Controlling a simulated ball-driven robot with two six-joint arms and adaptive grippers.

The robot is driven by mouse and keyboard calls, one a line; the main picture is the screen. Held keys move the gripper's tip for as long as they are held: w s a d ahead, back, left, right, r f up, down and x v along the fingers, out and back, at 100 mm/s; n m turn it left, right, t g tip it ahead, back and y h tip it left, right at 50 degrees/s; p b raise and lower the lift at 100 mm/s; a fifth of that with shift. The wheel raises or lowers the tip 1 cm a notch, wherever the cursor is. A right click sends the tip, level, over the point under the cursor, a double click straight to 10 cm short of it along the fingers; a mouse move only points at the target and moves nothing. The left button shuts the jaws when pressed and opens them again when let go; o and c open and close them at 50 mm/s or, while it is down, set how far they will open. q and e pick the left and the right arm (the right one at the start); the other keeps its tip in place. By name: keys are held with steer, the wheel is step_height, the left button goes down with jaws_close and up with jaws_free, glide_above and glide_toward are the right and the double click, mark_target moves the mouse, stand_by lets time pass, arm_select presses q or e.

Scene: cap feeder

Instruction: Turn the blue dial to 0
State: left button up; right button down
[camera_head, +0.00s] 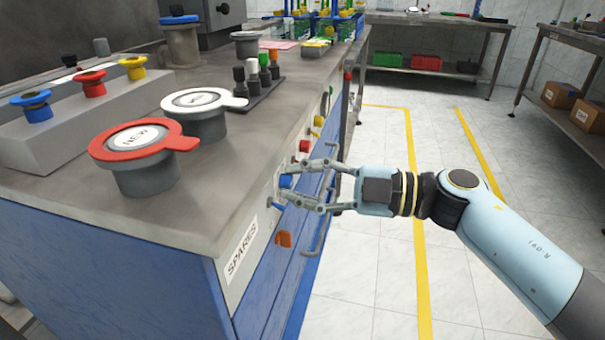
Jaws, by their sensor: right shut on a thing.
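The blue dial (285,181) sticks out of the front panel of the bench, low and near the corner by the label reading SPARES. My right gripper (288,184) reaches in from the right, its fingers above and below the dial, shut on it. The fingers hide part of the dial, and its pointer and scale marks are too small to read. My left gripper is not in view.
A red dial (304,146) and a yellow one (318,121) sit further along the panel. Below is an orange part (284,239). On top stand a red-ringed pot (146,168) and a white-ringed one (206,120). The floor right is clear.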

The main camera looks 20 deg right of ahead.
steer(key=shift+n, duration=1.4)
steer(key=n, duration=0.2)
steer(key=shift+s+f+n+p, duration=0.1)
steer(key=shift+n+p, duration=0.2)
steer(key=n, duration=0.2)
steer(key=shift+n, duration=0.3)
steer(key=n+b, duration=0.1)
steer(key=n, duration=0.1)
steer(key=shift+f+n+h, duration=0.1)
steer(key=shift+n+h, duration=0.2)
steer(key=shift+n, duration=0.1)
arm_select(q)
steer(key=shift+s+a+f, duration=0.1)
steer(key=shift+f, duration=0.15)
arm_select(e)
steer(key=shift+n, duration=0.8)
arm_select(q)
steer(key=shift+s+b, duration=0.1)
steer(key=shift+b, duration=0.2)
